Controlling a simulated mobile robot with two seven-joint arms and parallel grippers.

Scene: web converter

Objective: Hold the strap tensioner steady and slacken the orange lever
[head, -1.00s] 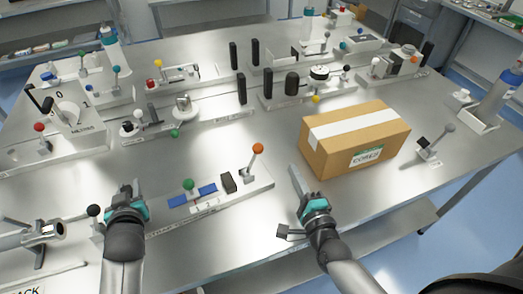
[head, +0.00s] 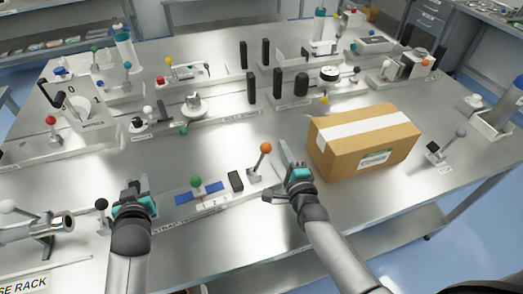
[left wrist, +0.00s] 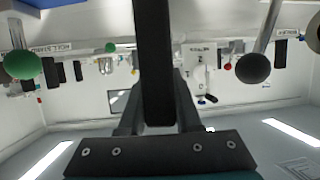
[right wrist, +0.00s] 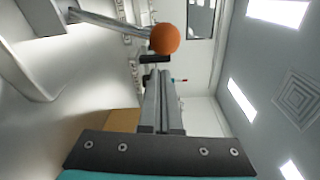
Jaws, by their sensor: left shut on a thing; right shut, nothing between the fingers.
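The strap tensioner (head: 215,205) is a pale base plate with blue strips, a green-knobbed lever (head: 196,182) and a black block (head: 236,181). Its orange-knobbed lever (head: 265,148) stands tilted at the right end; the orange knob also shows in the right wrist view (right wrist: 165,38). My left gripper (head: 134,186) is at the tensioner's left end. It is shut on a dark upright bar (left wrist: 153,60), which its own hand hides in the head view. My right gripper (head: 285,152) is shut and empty, just right of the orange lever. I see no clear contact there.
A cardboard box (head: 365,145) stands close to the right of my right gripper. A black-knobbed lever (head: 101,205) is just left of my left gripper. Several fixtures line the back of the table. Bare tabletop lies behind the tensioner.

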